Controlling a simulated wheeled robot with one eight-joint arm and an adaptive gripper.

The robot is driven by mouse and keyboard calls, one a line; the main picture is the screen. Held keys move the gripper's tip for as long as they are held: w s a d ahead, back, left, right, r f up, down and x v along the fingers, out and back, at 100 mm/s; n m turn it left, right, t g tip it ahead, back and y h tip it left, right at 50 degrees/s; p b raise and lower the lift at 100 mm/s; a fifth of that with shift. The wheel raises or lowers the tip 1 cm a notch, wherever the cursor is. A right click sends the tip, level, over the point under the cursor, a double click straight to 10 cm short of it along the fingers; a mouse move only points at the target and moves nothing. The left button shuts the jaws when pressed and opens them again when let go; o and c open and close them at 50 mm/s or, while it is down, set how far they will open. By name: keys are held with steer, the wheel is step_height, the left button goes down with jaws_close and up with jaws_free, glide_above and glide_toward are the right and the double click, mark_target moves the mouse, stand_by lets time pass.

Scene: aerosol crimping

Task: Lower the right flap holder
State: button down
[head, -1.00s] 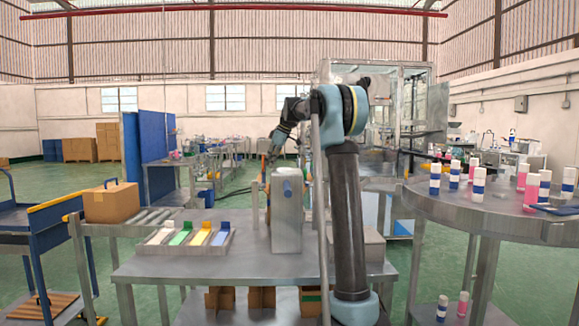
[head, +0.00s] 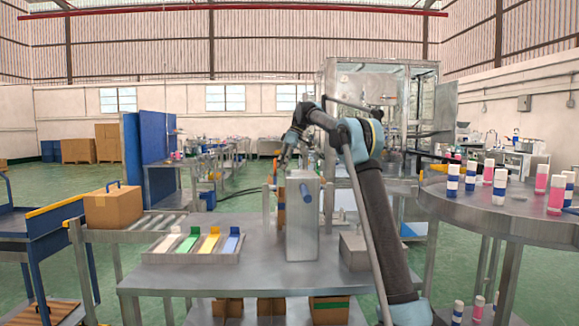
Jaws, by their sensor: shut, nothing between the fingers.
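A grey metal box-like column (head: 301,240) stands upright on the steel worktable (head: 200,278). I cannot tell whether this bar belongs to a flap holder. No part is clearly recognisable as the right flap holder; it may be hidden behind the column. My gripper (head: 283,164) points down just behind the column's top left edge, small and partly hidden. It looks shut and empty. I cannot tell whether it touches anything.
A low tray (head: 165,256) with white, green, yellow and blue pieces lies left of the column. A grey block (head: 354,250) sits to its right. A cardboard box (head: 112,208) stands on the roller conveyor. A round table (head: 510,222) with several cans is at right.

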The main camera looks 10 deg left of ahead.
steer(key=w+f, duration=0.5)
steer(key=f, duration=0.2)
steer(key=shift+w+a, duration=0.25)
steer(key=shift+a, duration=0.2)
stand_by(0.5)
steer(key=shift+d, duration=0.1)
steer(key=v, duration=0.7)
steer(key=shift+r, duration=0.2)
steer(key=shift+s+d, duration=0.1)
stand_by(0.5)
